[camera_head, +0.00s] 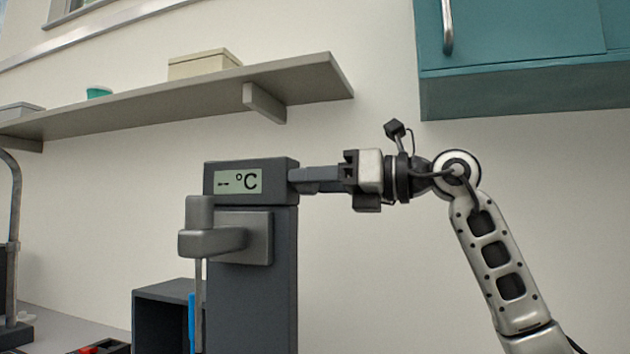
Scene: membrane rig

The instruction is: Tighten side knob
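A dark grey rig column (252,310) stands upright, with a head box on top carrying a display (238,182) that reads "-- °C". My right gripper (300,180) comes in from the right, level with this head. Its dark fingers point left and reach the right side of the head box, where they touch it or lie very close. No side knob can be made out; the fingers cover the spot on that side. The fingers overlap from this angle, so their gap is hidden. My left gripper is not in view.
A grey bracket arm (225,239) with a thin vertical rod sticks out of the column's front. A dark open box (163,291) stands at lower left. A shelf (170,100) and a teal cupboard (520,90) hang above. The wall right of the column is clear.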

